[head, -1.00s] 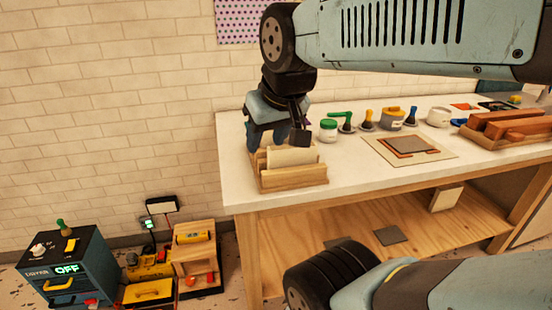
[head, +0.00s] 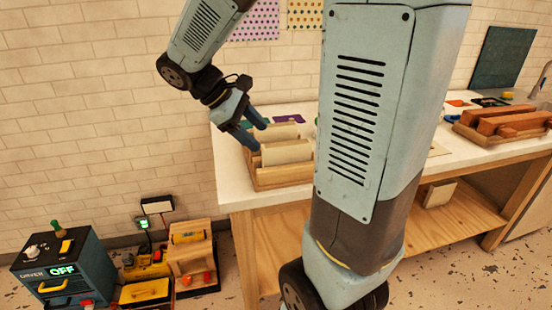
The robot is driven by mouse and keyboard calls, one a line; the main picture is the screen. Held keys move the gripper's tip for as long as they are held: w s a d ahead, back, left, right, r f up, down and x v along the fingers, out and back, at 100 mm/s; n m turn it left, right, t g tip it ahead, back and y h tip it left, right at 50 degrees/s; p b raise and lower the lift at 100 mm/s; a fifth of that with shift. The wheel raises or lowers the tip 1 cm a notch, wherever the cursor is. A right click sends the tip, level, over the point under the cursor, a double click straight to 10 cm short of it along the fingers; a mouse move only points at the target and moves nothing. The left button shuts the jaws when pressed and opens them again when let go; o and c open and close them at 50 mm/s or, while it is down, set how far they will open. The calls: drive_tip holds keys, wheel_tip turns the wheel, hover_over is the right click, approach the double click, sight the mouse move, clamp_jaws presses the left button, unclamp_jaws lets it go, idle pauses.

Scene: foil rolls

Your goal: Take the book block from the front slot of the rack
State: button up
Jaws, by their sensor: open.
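The wooden rack (head: 283,176) stands on the near left corner of the white table. A cream book block (head: 287,151) stands upright in its front slot. Another cream block (head: 279,132) stands behind it. My gripper (head: 262,138) is open, with its two blue fingers apart at the left end of the rack. One fingertip is close to the left end of the front block. I cannot tell whether it touches. Nothing is seen between the fingers.
A wooden tray with reddish-brown blocks (head: 507,121) sits on the right of the table (head: 232,142). My own arm hides the table's middle. A blue dryer cabinet (head: 68,262) and a wooden stand (head: 190,253) are on the floor at left.

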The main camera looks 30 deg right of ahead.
sight(276, 144)
drive_tip(key=w+a+f+n+g+h, duration=0.1)
drive_tip(key=w+f+n+h, duration=0.45)
drive_tip(key=w, duration=0.55)
drive_tip(key=shift+n, duration=0.55)
drive_tip(key=x, duration=0.8)
drive_tip(key=shift+w+d+r, duration=0.1)
drive_tip(key=shift+d+r, duration=0.05)
drive_tip(key=shift+r, duration=0.05)
drive_tip(key=shift+s+x, duration=0.15)
drive_tip(key=shift+x, duration=1.2)
drive_tip(key=shift+s+x, duration=0.15)
drive_tip(key=shift+x, duration=1.2)
drive_tip(key=shift+c, duration=0.3)
clamp_jaws()
